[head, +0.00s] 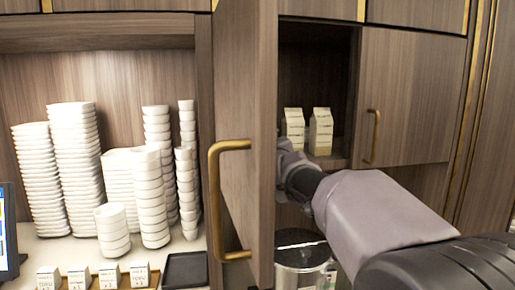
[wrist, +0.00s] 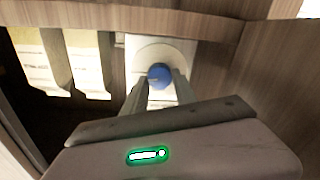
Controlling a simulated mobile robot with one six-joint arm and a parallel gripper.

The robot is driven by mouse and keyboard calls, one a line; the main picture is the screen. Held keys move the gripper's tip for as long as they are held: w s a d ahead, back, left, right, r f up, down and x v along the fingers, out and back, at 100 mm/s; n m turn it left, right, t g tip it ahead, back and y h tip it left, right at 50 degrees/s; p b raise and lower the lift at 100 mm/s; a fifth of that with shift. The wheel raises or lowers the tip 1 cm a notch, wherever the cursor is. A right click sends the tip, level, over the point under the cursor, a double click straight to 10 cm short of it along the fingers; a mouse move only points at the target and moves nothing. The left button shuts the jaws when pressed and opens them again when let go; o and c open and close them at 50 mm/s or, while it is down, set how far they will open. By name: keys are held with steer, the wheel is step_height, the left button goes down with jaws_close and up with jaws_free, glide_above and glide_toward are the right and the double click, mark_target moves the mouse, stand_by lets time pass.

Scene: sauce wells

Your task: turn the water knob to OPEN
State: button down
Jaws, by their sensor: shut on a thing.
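In the wrist view, the blue water knob (wrist: 159,74) sits in front of a round white mount (wrist: 160,52). My gripper (wrist: 160,84) has its two fingers on either side of the knob, closed on it. Any OPEN marking on the knob or mount is not readable. In the head view, my arm reaches into the open wooden cabinet; the knob is hidden there and the fingers cannot be made out behind the open door's edge.
The open cabinet door (head: 242,75), with a brass handle (head: 214,195), stands close to the arm's left. White cartons (head: 320,132) stand inside the cabinet. A metal container (head: 303,262) is below. Stacked white bowls (head: 76,150) fill the left shelf.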

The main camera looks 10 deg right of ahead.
steer(key=shift+a+n+g+h+b, duration=0.15)
steer(key=shift+n+b, duration=0.5)
steer(key=shift+n, duration=1.95)
steer(key=shift+n+g+h+b, duration=0.15)
steer(key=shift+n+b, duration=0.55)
steer(key=shift+n, duration=1.9)
steer(key=shift+a+n+h+b, duration=0.15)
steer(key=shift+n+b, duration=0.5)
steer(key=shift+n, duration=1.95)
steer(key=shift+d, duration=0.1)
steer(key=c, duration=1)
jaws_free()
steer(key=s+b, duration=0.1)
steer(key=s, duration=1.1)
steer(key=shift+r, duration=0.25)
